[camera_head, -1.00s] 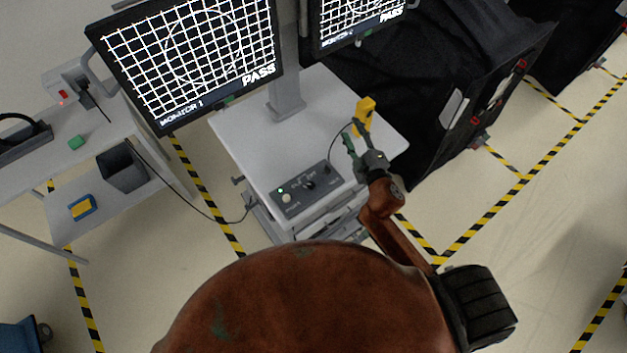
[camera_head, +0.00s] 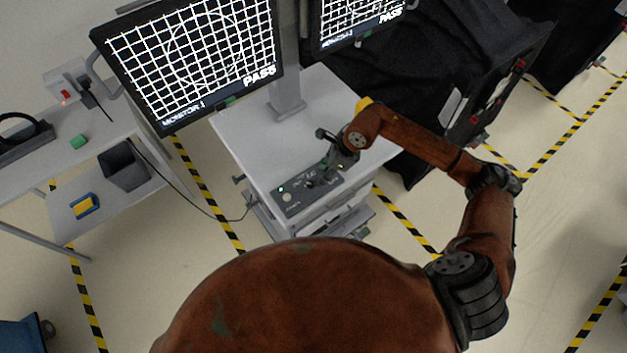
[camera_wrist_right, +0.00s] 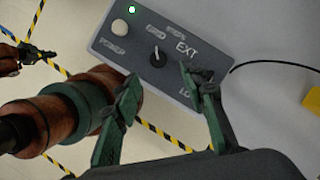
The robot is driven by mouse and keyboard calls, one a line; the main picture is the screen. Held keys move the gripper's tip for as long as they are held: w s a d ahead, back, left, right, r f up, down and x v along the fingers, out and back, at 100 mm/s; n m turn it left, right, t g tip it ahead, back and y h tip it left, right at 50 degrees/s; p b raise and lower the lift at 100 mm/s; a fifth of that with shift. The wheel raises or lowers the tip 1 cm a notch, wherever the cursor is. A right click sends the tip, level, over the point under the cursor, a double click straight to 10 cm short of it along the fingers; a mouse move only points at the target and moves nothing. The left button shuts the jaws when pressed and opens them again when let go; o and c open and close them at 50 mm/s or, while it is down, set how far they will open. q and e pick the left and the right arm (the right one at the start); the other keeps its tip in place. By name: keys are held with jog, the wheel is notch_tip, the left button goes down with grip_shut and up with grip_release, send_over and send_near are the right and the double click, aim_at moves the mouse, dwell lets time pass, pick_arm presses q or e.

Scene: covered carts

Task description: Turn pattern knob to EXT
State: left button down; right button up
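The grey control box (camera_head: 290,202) sits on the front of the cart top. In the right wrist view, its dark pattern knob (camera_wrist_right: 158,58) has a white pointer mark toward the GRID label, and the EXT label (camera_wrist_right: 187,48) is right of it. My right gripper (camera_head: 325,154) is over the right rear part of the box, hiding some of it. In the right wrist view its green fingers (camera_wrist_right: 158,76) are apart and empty, just short of the knob. A finger covers the area near a LO label. What appears to be my left gripper (camera_wrist_right: 32,53) is small at the left edge.
Monitor 1 (camera_head: 190,60) and a second monitor (camera_head: 360,20) show grids and PASS. A yellow item (camera_head: 362,103) lies behind my right wrist on the white cart top (camera_head: 240,130). A side table (camera_head: 40,170) stands left. A black covered cart (camera_head: 425,100) stands right.

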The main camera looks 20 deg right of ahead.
aim_at(311, 183)
jog(key=p+x, duration=0.1)
jog(key=x, duration=0.6)
jog(key=shift+a+f+p, duration=0.1)
jog(key=shift+p, duration=0.25)
grip_shut()
